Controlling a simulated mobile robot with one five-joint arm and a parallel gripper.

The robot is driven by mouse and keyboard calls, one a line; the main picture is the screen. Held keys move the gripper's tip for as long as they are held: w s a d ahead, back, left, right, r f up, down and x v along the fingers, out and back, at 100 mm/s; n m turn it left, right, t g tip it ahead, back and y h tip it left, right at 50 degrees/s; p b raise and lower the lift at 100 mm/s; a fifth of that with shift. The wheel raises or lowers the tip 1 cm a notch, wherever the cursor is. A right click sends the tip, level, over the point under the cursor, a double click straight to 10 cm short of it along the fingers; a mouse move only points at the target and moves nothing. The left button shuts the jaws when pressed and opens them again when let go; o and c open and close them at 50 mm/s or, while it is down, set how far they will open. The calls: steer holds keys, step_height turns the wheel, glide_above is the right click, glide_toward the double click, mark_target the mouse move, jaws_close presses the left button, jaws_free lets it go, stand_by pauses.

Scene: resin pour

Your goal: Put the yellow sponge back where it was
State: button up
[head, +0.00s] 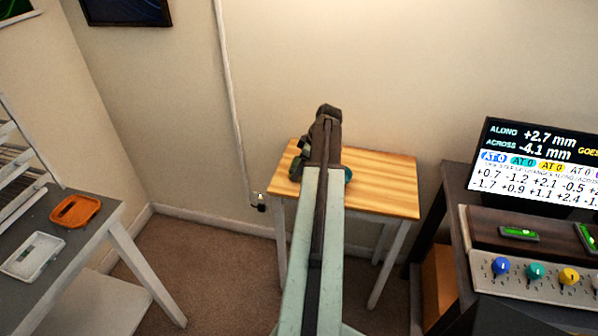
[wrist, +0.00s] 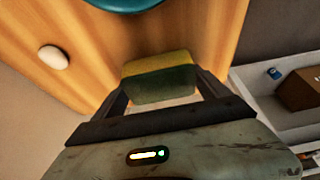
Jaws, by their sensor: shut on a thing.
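The yellow sponge (wrist: 158,79), with a dark green layer on the near side, is between the two fingers of my gripper (wrist: 162,92) in the wrist view. My gripper is shut on it. The wooden table top (wrist: 205,30) shows behind and around it; I cannot tell whether the sponge touches the wood. In the head view my arm reaches over the small wooden table (head: 385,185) by the wall and hides the sponge.
A teal round thing (wrist: 125,3) and a white oval thing (wrist: 54,57) lie on the wood. A white bin with a brown box (wrist: 302,90) is at right. A dark desk with a screen (head: 540,165) stands right; a grey table with an orange tray (head: 75,211) stands left.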

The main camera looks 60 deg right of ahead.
steer(key=shift+s+f, duration=0.1)
steer(key=o, duration=1)
steer(key=shift+o, duration=0.2)
steer(key=p+v, duration=1.1)
steer(key=v, duration=0.1)
steer(key=shift+r, duration=0.25)
